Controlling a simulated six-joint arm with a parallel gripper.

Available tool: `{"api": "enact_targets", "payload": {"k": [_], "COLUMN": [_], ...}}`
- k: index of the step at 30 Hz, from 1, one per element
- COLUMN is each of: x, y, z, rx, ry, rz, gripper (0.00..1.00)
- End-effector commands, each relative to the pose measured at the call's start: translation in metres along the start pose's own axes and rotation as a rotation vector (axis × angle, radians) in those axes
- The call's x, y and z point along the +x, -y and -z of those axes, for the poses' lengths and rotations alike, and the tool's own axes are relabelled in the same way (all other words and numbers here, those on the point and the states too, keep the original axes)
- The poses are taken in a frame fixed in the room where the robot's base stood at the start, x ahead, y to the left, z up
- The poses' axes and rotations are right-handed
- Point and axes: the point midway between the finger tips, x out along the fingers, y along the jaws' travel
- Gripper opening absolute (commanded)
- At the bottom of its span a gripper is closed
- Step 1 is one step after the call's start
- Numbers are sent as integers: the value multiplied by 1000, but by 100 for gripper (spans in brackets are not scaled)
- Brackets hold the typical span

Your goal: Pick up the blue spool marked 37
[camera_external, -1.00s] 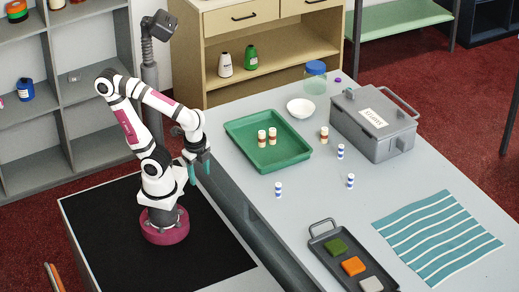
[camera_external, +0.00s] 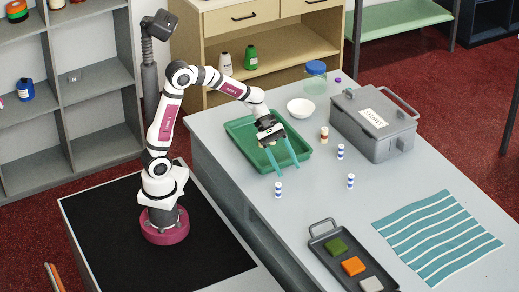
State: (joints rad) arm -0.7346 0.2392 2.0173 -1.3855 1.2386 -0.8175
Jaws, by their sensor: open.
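Three blue-and-white spools stand upright on the grey counter: one near the front edge (camera_external: 278,190), one to the right (camera_external: 350,181) and one farther back (camera_external: 340,152). Their markings are too small to read, so I cannot tell which is 37. My gripper (camera_external: 287,169) is open, with teal fingers pointing down over the right front part of the green tray (camera_external: 242,127). The nearest blue spool is just below the left fingertip in the picture. No spool shows between the fingers.
A brown-and-white spool (camera_external: 324,135) stands right of the tray. A white bowl (camera_external: 300,108), a lidded jar (camera_external: 315,80) and a grey labelled box (camera_external: 374,125) are at the back. A dark tray with coloured blocks (camera_external: 326,233) and a striped cloth (camera_external: 438,238) lie in front.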

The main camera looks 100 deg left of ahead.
Motion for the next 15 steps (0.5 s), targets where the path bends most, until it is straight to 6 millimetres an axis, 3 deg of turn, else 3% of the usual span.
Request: {"api": "enact_targets", "payload": {"k": [1, 3, 6, 10, 15], "x": [-14, -39, -68, -73, -31], "y": [-37, -74, -95, -107, -133], "z": [49, 105, 159, 181, 186], "rx": [-270, -568, -813, -908, -906], "ry": [17, 62, 117, 148, 148], "rz": [-162, -360, -534, -601, -598], "gripper": [59, 59, 59, 59, 59]}}
